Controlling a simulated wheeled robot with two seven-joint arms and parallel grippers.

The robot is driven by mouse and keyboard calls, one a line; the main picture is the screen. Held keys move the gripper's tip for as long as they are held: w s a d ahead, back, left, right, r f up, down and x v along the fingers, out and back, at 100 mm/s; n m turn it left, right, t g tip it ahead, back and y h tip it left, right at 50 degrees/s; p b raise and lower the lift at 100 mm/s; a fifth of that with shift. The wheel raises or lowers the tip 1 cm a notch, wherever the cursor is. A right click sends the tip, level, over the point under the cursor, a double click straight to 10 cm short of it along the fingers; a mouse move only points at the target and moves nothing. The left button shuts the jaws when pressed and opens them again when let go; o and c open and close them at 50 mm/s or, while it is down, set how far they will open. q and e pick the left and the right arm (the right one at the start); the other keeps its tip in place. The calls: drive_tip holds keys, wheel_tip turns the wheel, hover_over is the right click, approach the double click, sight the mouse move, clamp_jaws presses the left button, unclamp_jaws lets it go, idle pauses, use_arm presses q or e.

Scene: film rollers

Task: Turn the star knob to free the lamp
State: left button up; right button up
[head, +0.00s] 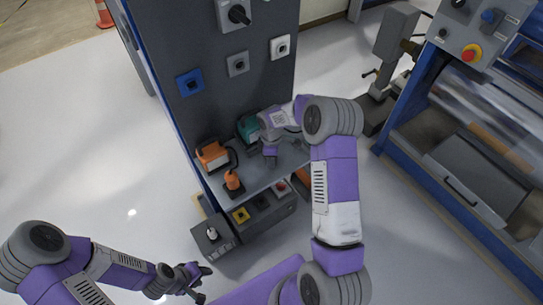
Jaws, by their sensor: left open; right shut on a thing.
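My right gripper (270,153) is over the shelf of the dark cabinet, beside a teal device (247,129). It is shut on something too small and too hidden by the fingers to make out. I cannot pick out the star knob for certain. An orange lamp-like box with a pale face (212,157) stands on the shelf to the left. A smaller orange item with a dark base (232,181) stands in front of it. My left gripper (201,283) is open and empty, low over the floor at the bottom left, well apart from the shelf.
The cabinet's upright panel (210,60) carries a black rotary switch (239,14) and several sockets. Below the shelf (262,180) are coloured controls and a grey box (213,236). A blue-framed roller machine (480,130) stands at the right. The floor at the left is clear.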

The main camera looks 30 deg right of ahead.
drive_tip(key=shift+n, duration=0.4)
drive_tip(key=o, duration=1.1)
drive_tip(key=shift+c, duration=0.2)
drive_tip(key=shift+r, duration=0.1)
wheel_tip(320, 180, up, 8)
drive_tip(key=shift+f+p, duration=0.25)
drive_tip(key=shift+p, duration=0.5)
